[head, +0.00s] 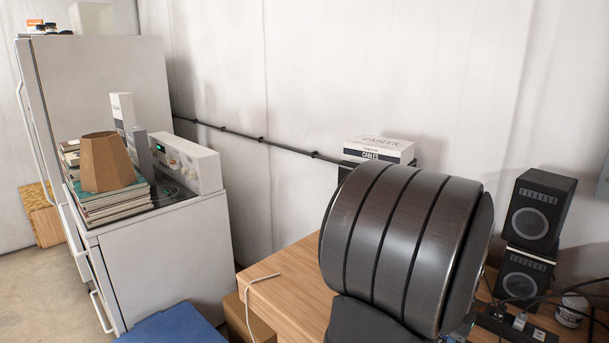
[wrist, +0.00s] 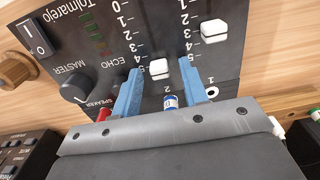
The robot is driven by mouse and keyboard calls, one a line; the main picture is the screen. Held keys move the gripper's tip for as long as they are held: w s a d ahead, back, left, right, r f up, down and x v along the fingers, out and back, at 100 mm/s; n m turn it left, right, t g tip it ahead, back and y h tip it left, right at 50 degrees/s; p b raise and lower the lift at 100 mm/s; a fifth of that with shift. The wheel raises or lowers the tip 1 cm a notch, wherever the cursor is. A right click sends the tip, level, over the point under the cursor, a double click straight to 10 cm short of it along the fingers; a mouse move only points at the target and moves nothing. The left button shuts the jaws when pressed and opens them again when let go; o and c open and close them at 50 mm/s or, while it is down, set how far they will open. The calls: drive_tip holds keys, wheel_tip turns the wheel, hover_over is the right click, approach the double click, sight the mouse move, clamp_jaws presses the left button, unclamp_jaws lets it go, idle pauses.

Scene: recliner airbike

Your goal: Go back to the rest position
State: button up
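My gripper (wrist: 160,70) shows in the wrist view with its two blue fingers apart. Nothing is held firmly between them. The fingers point at a black audio mixer panel (wrist: 115,45), whose labels appear upside down. A white slider knob (wrist: 159,68) of the panel shows between the fingertips, nearer the left one. I cannot tell whether a finger touches it. A second white slider knob (wrist: 214,29) lies up and to the right, clear of the fingers. In the head view my gripper and the mixer are hidden behind a large dark part of my arm.
The wrist view shows a blue plug (wrist: 170,101) and a red plug (wrist: 104,114) at the panel's edge. In the head view, two stacked black speakers (head: 535,210) and a power strip (head: 515,322) stand right on the wooden desk (head: 285,285). A cable box (head: 379,149) is behind.

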drive_tip(key=shift+w+d+r, duration=0.1)
drive_tip(key=shift+r, duration=0.35)
wheel_tip(320, 180, up, 16)
wheel_tip(320, 180, down, 17)
drive_tip(key=shift+f, duration=0.1)
drive_tip(key=s+a, duration=0.5)
drive_tip(key=shift+s+a+r, duration=0.1)
drive_tip(key=shift+r, duration=0.1)
wheel_tip(320, 180, up, 20)
drive_tip(key=n, duration=0.6)
drive_tip(key=shift+n, duration=0.3)
drive_tip(key=shift+o, duration=0.4)
